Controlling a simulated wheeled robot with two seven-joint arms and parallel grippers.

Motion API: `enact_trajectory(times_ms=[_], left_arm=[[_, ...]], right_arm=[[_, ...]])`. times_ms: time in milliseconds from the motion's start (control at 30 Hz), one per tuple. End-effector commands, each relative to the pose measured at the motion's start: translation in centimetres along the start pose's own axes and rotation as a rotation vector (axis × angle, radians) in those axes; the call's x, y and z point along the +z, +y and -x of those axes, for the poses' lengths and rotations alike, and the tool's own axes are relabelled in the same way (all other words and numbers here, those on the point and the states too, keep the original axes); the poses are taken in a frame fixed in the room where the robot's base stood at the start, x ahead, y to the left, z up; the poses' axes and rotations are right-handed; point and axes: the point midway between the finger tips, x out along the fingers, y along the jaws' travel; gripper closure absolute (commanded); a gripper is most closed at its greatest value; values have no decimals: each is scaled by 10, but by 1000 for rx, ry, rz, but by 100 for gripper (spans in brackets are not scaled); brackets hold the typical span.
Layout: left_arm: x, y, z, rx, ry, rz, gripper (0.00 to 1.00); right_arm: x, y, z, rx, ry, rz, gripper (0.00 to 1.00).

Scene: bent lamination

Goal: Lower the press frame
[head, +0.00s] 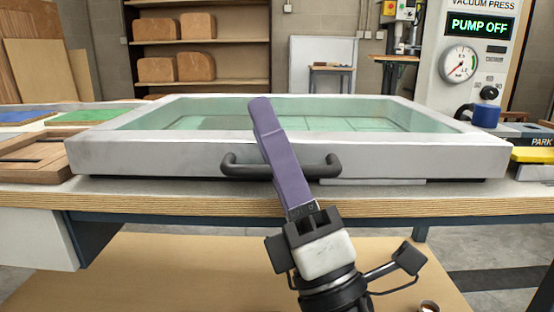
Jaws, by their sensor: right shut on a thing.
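The press frame (400,155) is a wide pale grey rim around a see-through greenish sheet. It lies nearly level over the bench, with a thin dark gap under its front edge. Grid lines show through the sheet. A dark bar handle (322,170) is fixed to the middle of its front face. My right gripper (263,115) reaches up from below with its long purple finger lying across the handle, shut on it. The finger hides part of the handle and the frame's front rim; the other finger is hidden. My left gripper is not in view.
The wooden bench edge (180,200) runs across the front. Brown wooden pieces (30,160) lie at the left.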

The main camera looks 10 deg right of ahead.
Motion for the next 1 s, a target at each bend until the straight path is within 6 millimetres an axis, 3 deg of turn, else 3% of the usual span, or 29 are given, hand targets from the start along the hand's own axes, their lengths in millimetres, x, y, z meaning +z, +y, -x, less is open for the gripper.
enact_trajectory(times_ms=[33,133,233,333,367,400,433,467,700,1000], left_arm=[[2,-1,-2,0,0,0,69],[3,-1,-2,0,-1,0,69],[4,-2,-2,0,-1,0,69],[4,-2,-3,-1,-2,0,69],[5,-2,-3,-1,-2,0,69],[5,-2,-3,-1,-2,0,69],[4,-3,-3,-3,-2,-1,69],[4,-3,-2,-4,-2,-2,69],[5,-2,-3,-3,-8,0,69],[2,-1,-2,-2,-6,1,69]], right_arm=[[-9,-13,16,-43,10,-32,76],[-8,-13,27,-41,8,-30,69],[-6,-11,41,-36,8,-23,52],[-5,-10,53,-31,6,-18,44],[-5,-10,57,-31,6,-17,48],[-5,-10,62,-29,8,-16,47],[-6,-10,67,-30,12,-11,59],[-6,-10,72,-30,12,-8,80],[-7,-4,96,-11,10,-6,80],[-4,-2,102,-5,6,-2,80]])
